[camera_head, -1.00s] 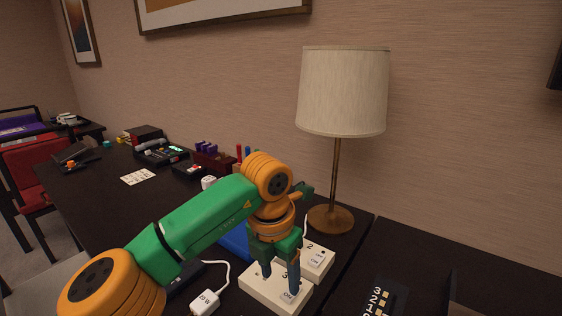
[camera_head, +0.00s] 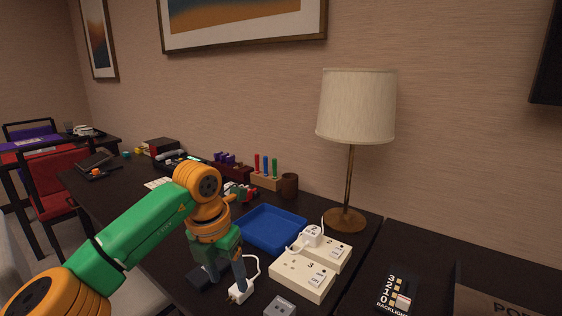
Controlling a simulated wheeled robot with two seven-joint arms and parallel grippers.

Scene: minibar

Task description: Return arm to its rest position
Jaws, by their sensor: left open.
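My left arm, green and orange, comes in from the lower left. Its gripper (camera_head: 228,279) points down over the dark desk (camera_head: 180,252), its fingers apart, left of the white socket block marked 3 (camera_head: 299,276). A white plug or charger (camera_head: 241,291) with a cable lies by the fingertips; I cannot tell whether they touch it. A second socket block (camera_head: 334,252) stands behind the first, with a white plug (camera_head: 311,235) on it. My right gripper is out of view.
A blue tray (camera_head: 262,228) lies behind the gripper. A lamp (camera_head: 347,219) stands at the back right. A brown cup (camera_head: 289,186), a peg rack (camera_head: 266,181) and other small items line the wall side. A grey block (camera_head: 279,307) is at the front edge; a dark labelled panel (camera_head: 398,293) lies right.

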